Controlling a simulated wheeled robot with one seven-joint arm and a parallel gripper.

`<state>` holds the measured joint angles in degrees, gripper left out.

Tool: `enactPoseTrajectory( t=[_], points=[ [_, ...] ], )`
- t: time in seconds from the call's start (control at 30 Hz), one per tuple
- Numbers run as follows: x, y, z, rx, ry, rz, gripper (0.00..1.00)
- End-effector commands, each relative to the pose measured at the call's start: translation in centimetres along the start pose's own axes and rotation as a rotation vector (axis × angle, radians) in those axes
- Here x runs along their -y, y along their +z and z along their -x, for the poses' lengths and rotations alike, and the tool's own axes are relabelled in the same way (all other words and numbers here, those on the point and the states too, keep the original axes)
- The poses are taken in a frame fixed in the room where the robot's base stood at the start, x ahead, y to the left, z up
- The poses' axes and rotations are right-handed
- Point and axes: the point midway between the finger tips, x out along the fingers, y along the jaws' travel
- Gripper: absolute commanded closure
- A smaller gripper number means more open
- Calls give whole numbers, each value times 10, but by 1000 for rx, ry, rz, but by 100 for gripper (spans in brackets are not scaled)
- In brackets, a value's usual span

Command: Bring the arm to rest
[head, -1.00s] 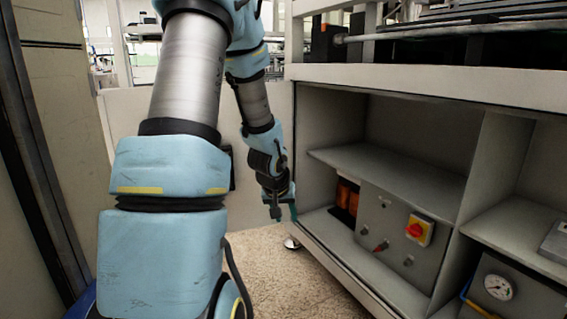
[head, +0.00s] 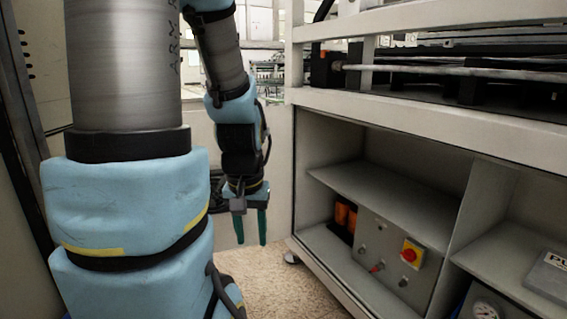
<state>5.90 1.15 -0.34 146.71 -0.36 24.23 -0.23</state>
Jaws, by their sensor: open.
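My arm (head: 130,205), with pale blue padded covers and grey metal tubes, fills the left part of the head view. My gripper (head: 251,240) hangs from its far end with two green fingers pointing down. The fingers stand apart with nothing between them. The gripper is over the speckled floor, left of the grey cabinet and apart from it.
The grey cabinet (head: 375,124) takes up the right side, with open shelves. A control box (head: 392,262) with a red and yellow switch stands on its lower shelf. A pressure gauge (head: 485,311) shows at bottom right. Speckled floor (head: 270,275) is clear beside the cabinet.

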Motion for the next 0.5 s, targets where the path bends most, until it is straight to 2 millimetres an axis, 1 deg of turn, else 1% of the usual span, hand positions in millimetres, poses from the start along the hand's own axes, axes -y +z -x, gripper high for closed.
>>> enactPoseTrajectory(
  t=[0.03,0.5],
  points=[
    [0,-5,33,0,0,0,56],
    [-1,-25,175,-1,0,0,56]
  ],
)
